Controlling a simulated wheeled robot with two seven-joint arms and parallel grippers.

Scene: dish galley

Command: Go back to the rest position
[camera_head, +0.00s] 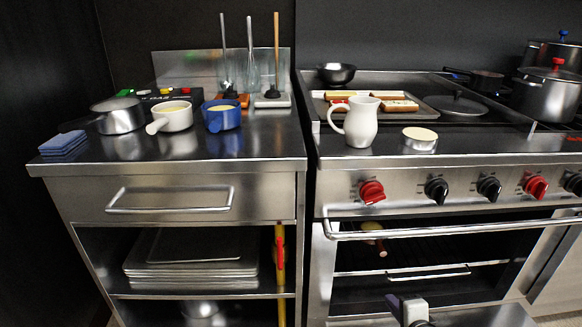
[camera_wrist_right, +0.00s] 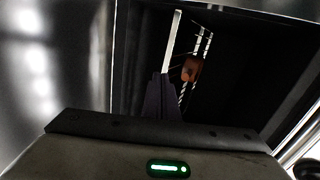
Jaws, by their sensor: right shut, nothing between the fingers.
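My right gripper (camera_head: 391,300) is low at the bottom of the head view, in front of the open oven (camera_head: 440,255) and beside its lowered door (camera_head: 490,316). In the right wrist view its dark fingers (camera_wrist_right: 161,88) are together with nothing between them. They point into the dark oven, where wire rack bars show. A brown and yellow item (camera_head: 374,238) lies on the oven rack, apart from the fingers; a brown piece also shows in the wrist view (camera_wrist_right: 191,68). My left gripper is in neither view.
The oven handle bar (camera_head: 450,231) and knobs (camera_head: 372,191) are above my right gripper. A white pitcher (camera_head: 361,124) and a round tin (camera_head: 420,139) stand on the stove's front edge. Pots, blue cloths (camera_head: 63,143) and utensils occupy the left counter (camera_head: 255,148).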

